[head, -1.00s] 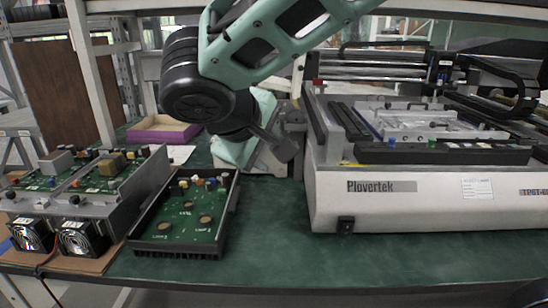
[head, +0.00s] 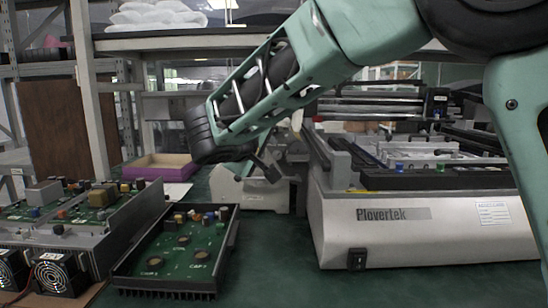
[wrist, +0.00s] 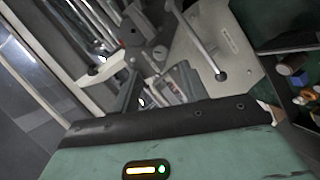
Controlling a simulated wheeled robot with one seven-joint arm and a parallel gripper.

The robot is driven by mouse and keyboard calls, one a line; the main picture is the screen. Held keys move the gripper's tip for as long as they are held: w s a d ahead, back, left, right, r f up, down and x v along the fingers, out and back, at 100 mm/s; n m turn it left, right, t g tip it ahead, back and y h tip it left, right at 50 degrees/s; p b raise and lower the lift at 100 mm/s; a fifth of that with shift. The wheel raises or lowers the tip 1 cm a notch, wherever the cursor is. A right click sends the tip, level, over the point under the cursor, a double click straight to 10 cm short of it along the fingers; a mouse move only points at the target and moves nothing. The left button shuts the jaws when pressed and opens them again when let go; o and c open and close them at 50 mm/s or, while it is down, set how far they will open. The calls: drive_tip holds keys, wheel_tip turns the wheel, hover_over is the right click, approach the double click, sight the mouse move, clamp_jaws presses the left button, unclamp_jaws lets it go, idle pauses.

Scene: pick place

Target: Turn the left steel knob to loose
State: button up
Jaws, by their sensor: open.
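My gripper (head: 268,168) hangs in front of a pale grey bench device (head: 250,196), just left of the big white machine, in the head view. Its jaws look small and dark there, and nothing is seen between them. The wrist view looks slantwise onto the pale device (wrist: 215,45), with a steel rod (wrist: 195,38) ending in a dark round tip. Other small metal and dark fittings (wrist: 160,53) sit left of it. I cannot tell which part is the left steel knob, or its setting. The teal and black wrist body covers the lower wrist view.
The white Plovertek machine (head: 420,232) fills the right of the green bench (head: 330,287). A circuit board in a black tray (head: 130,268) and a fan unit (head: 62,275) stand at left. A purple-sided box (head: 160,172) lies behind. A shelf edge (head: 180,42) runs above.

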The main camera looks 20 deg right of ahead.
sight(277, 155)
drive_tip(key=x, duration=0.6)
drive_tip(key=shift+w+d, duration=0.2)
clamp_jaws()
